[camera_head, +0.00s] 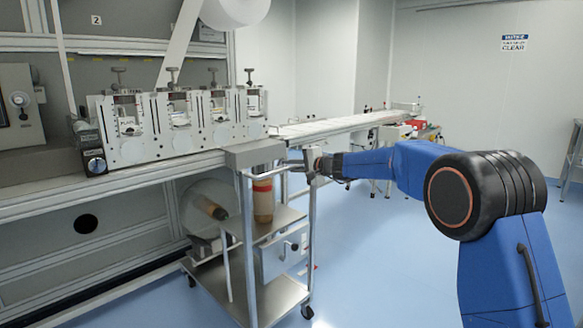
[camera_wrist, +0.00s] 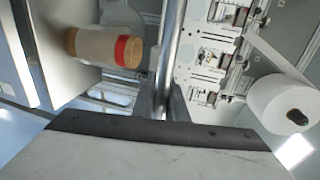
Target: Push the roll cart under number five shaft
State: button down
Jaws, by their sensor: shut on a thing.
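The roll cart (camera_head: 262,290) is a steel trolley with two shelves and castors, standing close against the front of the machine. An upright brown roll with a red band (camera_head: 263,200) stands on its upper shelf; it also shows in the wrist view (camera_wrist: 105,48). My gripper (camera_head: 303,165) is shut on the cart's tubular handle (camera_wrist: 172,40) at its top right end. The fingers are partly hidden in both views. I see no shaft marked five; a plate with the number 2 (camera_head: 96,19) is on the machine at upper left.
The machine bench (camera_head: 120,178) runs along the left, with several clamp units above it. A white web roll (camera_head: 237,8) hangs at the top. A long conveyor table (camera_head: 335,125) stands behind. The blue floor (camera_head: 375,270) right of the cart is clear.

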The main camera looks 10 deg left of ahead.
jog(key=c, duration=1.8)
grip_release()
jog(key=shift+a, duration=0.15)
jog(key=shift+o, duration=0.2)
jog(key=v, duration=1.7)
jog(key=shift+d, duration=0.2)
